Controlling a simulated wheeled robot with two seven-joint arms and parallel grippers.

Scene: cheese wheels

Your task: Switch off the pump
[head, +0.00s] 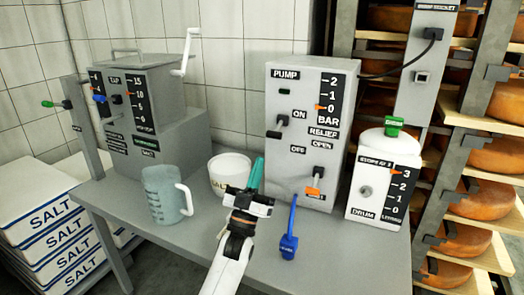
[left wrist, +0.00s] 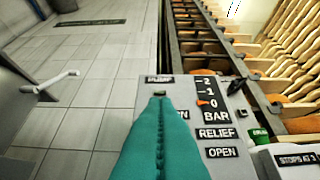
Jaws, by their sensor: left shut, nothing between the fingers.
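The pump (head: 298,165) is a light grey box at the back of the table. Its front has ON and OFF labels, with a small dark switch lever (head: 282,121) beside ON. The gauge's orange pointer (head: 318,106) is at 0 BAR. An orange-tipped relief lever (head: 313,190) sits low on the front near OPEN. My left gripper (head: 257,172) has teal fingers, shut and empty, in front of the pump's lower left side, apparently apart from it. In the left wrist view the fingers (left wrist: 160,120) hide the switch, while the pump's top and labels (left wrist: 216,133) show. My right gripper is out of view.
A white tub (head: 229,168) and clear jug (head: 163,195) stand left of my gripper. A white drum (head: 384,180) stands right of the pump; a grey machine (head: 150,110) is at left. Salt sacks (head: 45,215) and cheese racks (head: 480,205) flank the table.

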